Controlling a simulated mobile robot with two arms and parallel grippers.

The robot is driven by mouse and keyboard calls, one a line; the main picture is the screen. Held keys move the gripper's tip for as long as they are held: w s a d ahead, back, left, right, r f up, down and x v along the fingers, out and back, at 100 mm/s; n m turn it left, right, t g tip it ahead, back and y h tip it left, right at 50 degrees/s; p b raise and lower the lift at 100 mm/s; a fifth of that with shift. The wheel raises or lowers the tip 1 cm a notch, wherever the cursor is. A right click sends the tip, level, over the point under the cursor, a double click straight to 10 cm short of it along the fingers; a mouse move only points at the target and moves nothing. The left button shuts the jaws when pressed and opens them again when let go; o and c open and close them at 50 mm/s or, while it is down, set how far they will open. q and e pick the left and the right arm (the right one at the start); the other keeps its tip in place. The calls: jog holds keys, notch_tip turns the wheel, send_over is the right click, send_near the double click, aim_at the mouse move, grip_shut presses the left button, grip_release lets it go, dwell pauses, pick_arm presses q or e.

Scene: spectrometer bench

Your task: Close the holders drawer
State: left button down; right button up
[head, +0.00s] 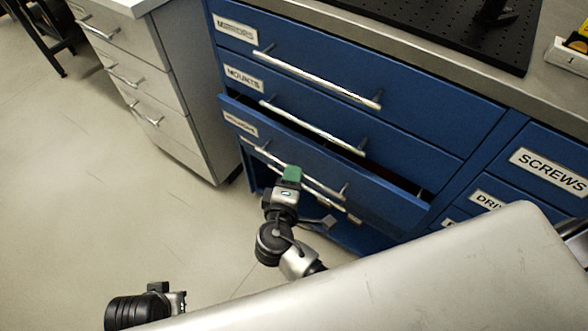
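The holders drawer (388,193) is the blue third drawer down, with a partly blurred label at its left end. It stands out from the cabinet, with a dark gap above its front. Its long metal handle (310,180) runs along the front. My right gripper (291,177), with a green part at its end, is at the handle's middle and overlaps it in the picture. I cannot tell whether they touch; its fingers do not show clearly. Part of my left wrist shows at the bottom left; its fingertips do not show.
The mounts drawer (400,150) and the top drawer (440,100) sit above. A white drawer unit (185,100) stands to the left. Small blue drawers, one marked SCREWS (550,168), are at the right. A black perforated board (450,25) lies on the bench top. Floor at left is clear.

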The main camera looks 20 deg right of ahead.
jog(key=shift+x, duration=1.55)
jog(key=shift+c, duration=0.2)
grip_shut()
